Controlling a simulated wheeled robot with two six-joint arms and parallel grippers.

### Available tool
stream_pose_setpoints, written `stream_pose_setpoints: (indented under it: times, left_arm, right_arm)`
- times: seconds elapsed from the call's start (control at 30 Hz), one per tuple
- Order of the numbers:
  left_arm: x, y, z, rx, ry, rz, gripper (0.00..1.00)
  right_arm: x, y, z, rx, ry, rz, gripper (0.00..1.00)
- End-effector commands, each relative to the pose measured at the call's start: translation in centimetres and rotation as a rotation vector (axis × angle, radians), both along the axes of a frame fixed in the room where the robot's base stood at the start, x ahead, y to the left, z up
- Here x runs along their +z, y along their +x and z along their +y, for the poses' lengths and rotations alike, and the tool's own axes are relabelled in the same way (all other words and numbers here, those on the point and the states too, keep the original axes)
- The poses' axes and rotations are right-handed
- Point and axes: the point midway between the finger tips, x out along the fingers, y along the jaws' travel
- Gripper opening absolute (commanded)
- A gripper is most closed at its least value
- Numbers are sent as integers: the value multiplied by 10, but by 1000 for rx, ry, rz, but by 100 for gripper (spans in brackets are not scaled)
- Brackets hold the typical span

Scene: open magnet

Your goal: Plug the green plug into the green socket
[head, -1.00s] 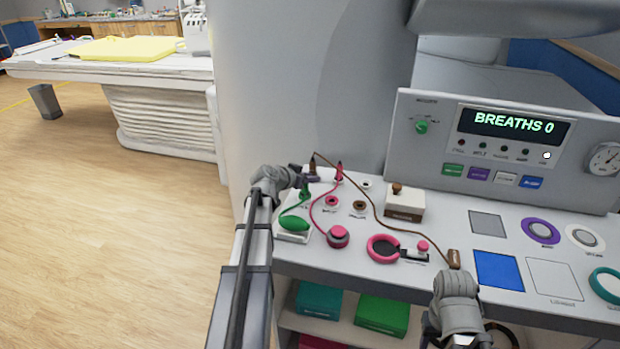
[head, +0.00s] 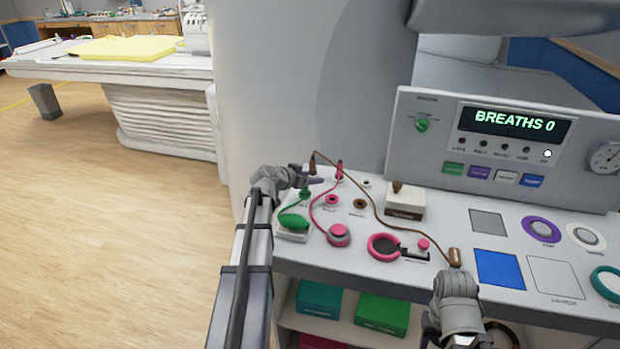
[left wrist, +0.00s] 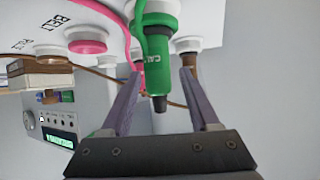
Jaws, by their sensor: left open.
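The green plug (head: 305,193) stands upright at the left end of the console top, and a green cord links it to a green bulb (head: 294,221). My left gripper (head: 308,179) is at the plug. In the left wrist view the green plug (left wrist: 157,55) lies between the open fingers (left wrist: 156,104), with a gap on each side. The green socket is hidden under the plug, so I cannot tell how deep the plug sits. My right gripper (head: 455,280) is at the console's front edge by a brown cord end (head: 454,257); its fingers are unclear.
A brown plug (head: 313,165) and a pink plug (head: 339,170) stand close by. A pink socket (head: 331,201) and a brown socket (head: 359,204) are nearby. A brown cord crosses the console top. A brown-and-white box (head: 405,206) stands to the right. The upright display panel is behind.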

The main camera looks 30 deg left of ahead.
Motion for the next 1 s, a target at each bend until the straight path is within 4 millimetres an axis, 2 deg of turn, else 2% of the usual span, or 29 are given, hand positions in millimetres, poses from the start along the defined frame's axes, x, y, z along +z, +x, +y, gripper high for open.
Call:
stream_pose_setpoints:
  times: [0.27,0.73,1.0]
  left_arm:
    - [5,-7,1,1,0,0,62]
    - [38,-65,10,1,0,0,62]
    - [37,-68,11,0,0,0,62]
  right_arm:
    - [5,0,0,0,0,0,50]
    - [38,0,0,0,0,0,50]
    - [37,0,0,0,0,0,50]
